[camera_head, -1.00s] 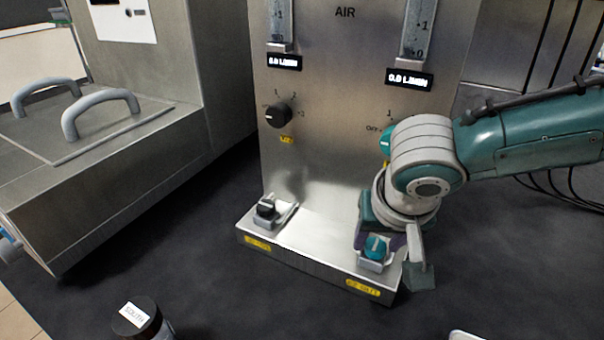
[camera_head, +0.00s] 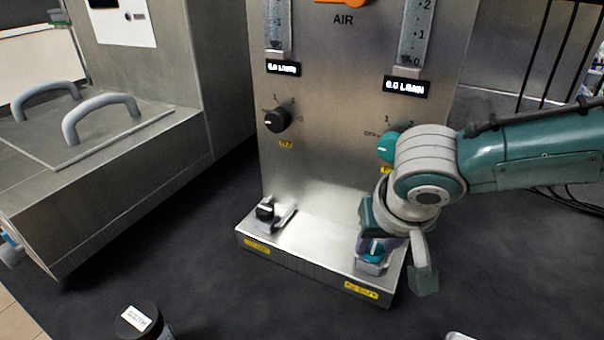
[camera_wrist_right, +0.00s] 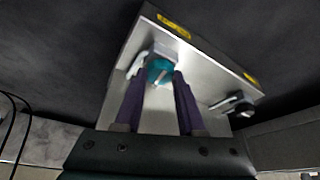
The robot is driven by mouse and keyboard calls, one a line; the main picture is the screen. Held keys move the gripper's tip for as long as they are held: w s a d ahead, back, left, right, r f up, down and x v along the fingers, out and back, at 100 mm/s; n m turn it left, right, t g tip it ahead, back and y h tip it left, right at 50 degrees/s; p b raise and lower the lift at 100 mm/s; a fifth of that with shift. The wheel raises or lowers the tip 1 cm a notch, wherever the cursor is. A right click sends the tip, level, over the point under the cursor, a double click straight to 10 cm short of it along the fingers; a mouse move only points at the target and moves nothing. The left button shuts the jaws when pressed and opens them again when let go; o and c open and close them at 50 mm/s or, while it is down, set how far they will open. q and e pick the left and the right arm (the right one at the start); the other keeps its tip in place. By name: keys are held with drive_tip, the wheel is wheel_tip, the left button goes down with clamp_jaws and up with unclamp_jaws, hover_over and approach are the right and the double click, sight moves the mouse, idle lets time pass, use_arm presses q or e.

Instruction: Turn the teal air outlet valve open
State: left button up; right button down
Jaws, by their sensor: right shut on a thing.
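The teal valve knob (camera_head: 374,250) sits on the ledge at the panel's foot, at its right end, above a yellow label (camera_head: 361,290). My right gripper (camera_head: 380,247) reaches down over it from behind and is shut on the knob. In the right wrist view the two purple fingers (camera_wrist_right: 160,82) lie on either side of the teal knob (camera_wrist_right: 158,71), and its pale pointer mark shows between them. The exact finger contact is partly hidden. My left gripper is not in view.
A black valve (camera_head: 266,211) stands at the ledge's left end. Above on the panel are a black dial (camera_head: 277,120) and a teal dial (camera_head: 387,147), partly hidden by my right arm. A black-lidded bottle (camera_head: 139,318) stands at the front. A steel cabinet with handles (camera_head: 100,115) is at left.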

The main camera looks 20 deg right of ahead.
drive_tip(key=shift+s+r+n+y+p, duration=0.15)
drive_tip(key=shift+n+y+p, duration=0.15)
drive_tip(key=shift+n+p, duration=0.4)
drive_tip(key=shift+d+n, duration=0.1)
drive_tip(key=shift+n, duration=0.3)
drive_tip(key=shift+d+f+n+y, duration=0.1)
drive_tip(key=shift+f+n+y, duration=0.1)
drive_tip(key=shift+n+y, duration=0.5)
drive_tip(key=shift+d+f+n, duration=0.1)
drive_tip(key=shift+n, duration=1)
drive_tip(key=n+y+b, duration=0.1)
drive_tip(key=n+b, duration=0.1)
drive_tip(key=shift+f+n, duration=0.1)
drive_tip(key=shift+n, duration=0.3)
drive_tip(key=n+b, duration=0.1)
drive_tip(key=n+y+b, duration=0.1)
drive_tip(key=b, duration=0.1)
drive_tip(key=n+b, duration=0.1)
drive_tip(key=n, duration=0.1)
drive_tip(key=shift+w+d+g+y, duration=0.2)
drive_tip(key=shift+w+g+y, duration=0.1)
drive_tip(key=shift+y, duration=0.1)
drive_tip(key=shift+r+n+g+y+b, duration=0.2)
drive_tip(key=shift+n+g+y+b, duration=0.2)
drive_tip(key=shift+n+b, duration=1.2)
